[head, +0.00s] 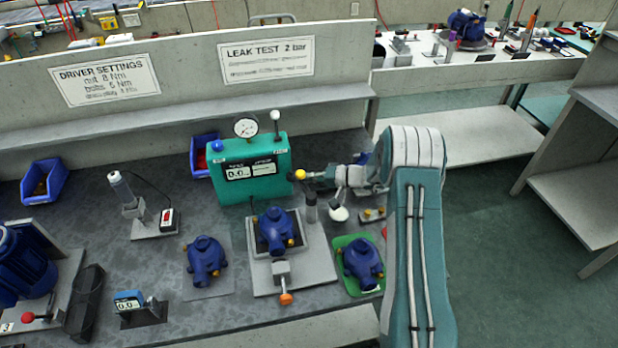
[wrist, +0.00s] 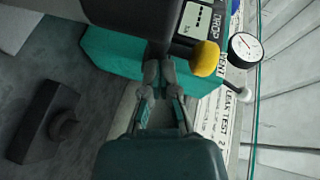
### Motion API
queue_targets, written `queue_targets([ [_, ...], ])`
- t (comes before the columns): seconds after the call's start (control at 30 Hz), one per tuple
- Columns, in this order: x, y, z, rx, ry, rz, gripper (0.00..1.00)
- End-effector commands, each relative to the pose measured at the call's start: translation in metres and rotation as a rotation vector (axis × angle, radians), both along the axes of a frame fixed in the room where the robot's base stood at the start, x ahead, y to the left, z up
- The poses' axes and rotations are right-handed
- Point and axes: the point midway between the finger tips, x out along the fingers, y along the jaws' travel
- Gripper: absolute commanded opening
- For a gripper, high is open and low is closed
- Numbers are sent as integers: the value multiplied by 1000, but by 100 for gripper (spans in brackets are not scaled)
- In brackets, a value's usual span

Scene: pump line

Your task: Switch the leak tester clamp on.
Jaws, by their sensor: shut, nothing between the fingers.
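The leak tester (head: 255,185) is a teal box with a screen on the bench. A yellow ball (head: 300,174) shows at its right side, next to a small dark part. In the wrist view the yellow ball (wrist: 205,58) is beside a large dark rounded part (wrist: 130,20) in front of the tester (wrist: 110,58). My gripper (head: 314,180) is just right of the ball in the head view. Its fingertips (wrist: 158,76) are shut, empty, and close to the dark part; I cannot tell whether they touch it. The clamp's on/off state cannot be read.
A gauge (head: 246,127) and a white-tipped lever (head: 275,116) stand on the tester. In front, a blue pump (head: 275,230) sits in a fixture with an orange-tipped handle (head: 286,298). More blue pumps (head: 205,260) lie beside it. A dark cylinder (head: 311,207) stands below my gripper.

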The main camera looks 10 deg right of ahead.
Motion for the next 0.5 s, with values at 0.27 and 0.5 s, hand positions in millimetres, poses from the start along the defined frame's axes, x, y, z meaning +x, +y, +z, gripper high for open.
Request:
queue_targets([
  [0.27,0,4,-1,0,1,56,0],
  [0.5,0,13,-1,-1,1,178,0],
])
